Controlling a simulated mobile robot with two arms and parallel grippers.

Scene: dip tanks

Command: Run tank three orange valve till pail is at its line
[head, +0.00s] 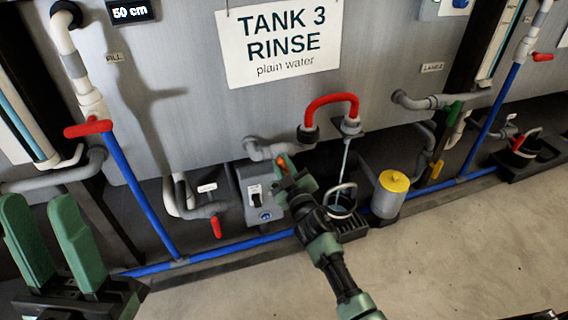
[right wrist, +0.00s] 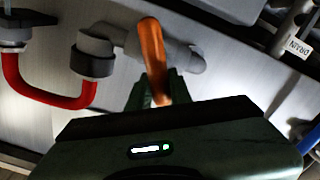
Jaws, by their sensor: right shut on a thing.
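The tank 3 sign (head: 283,40) hangs on the grey tank wall. My right gripper (head: 285,172) is shut on the orange valve handle (head: 283,160) below it. In the right wrist view the handle (right wrist: 152,55) rises from between the fingers (right wrist: 152,92). A red hose loop (head: 332,101) arches to the right of the valve. A thin pale stream (head: 346,156) falls from its outlet into the pail (head: 341,208). My right arm partly hides the pail, and I cannot make out its line or level. My left gripper (head: 42,200) is open and empty at the lower left.
A grey switch box (head: 247,190) stands left of the valve. A yellow-topped canister (head: 388,197) stands right of the pail. Red-handled valves (head: 88,128) and blue pipes (head: 138,185) line the left. A display (head: 131,11) reads 50 cm. The floor (head: 460,255) in front is clear.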

